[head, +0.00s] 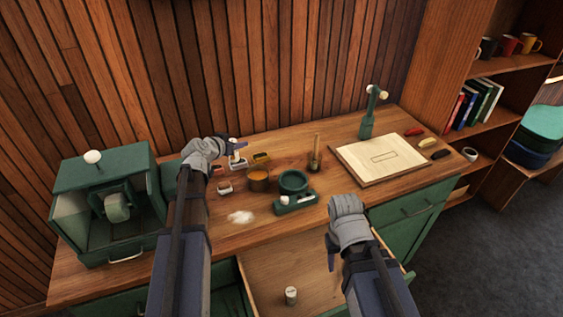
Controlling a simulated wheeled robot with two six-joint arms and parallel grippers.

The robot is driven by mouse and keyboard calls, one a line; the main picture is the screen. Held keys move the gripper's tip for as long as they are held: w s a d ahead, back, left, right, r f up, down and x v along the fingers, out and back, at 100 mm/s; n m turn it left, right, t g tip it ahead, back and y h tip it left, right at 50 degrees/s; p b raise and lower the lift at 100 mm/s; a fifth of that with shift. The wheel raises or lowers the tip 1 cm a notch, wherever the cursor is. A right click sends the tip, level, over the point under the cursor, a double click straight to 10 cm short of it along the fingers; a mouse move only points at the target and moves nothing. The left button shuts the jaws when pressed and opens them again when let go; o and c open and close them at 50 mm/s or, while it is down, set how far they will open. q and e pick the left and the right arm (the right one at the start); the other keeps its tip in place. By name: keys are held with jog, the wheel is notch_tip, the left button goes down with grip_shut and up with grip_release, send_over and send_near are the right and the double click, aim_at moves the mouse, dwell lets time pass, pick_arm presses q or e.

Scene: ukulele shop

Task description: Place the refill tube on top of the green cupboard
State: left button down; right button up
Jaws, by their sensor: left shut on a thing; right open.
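A green open-fronted cupboard (103,172) stands at the left end of the bench, with a pale round knob on its top. My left gripper (232,144) is at the back of the bench, right of the cupboard, shut on a small white thing (237,154). It is too small to tell whether this is the refill tube. A short pale cylinder (291,296) stands in the open drawer (262,272). My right gripper (346,203) is open above the bench's front edge, right of the drawer; its fingers are mostly hidden.
A jar of orange stuff (258,179), a green scale-like device (295,189), a small pot with a stick (315,160) and white powder (240,217) lie mid-bench. A paper board (381,158) and a green stand (367,120) are at right. Shelves (500,110) stand beyond.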

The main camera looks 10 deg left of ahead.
pick_arm(q)
notch_tip(320, 180, down, 6)
jog(key=b, duration=0.6)
jog(key=shift+f, duration=0.15)
jog(key=shift+f, duration=0.1)
notch_tip(320, 180, down, 4)
jog(key=b, duration=0.4)
jog(key=shift+r, duration=0.25)
jog(key=shift+f, duration=0.15)
jog(key=c, duration=0.7)
grip_release()
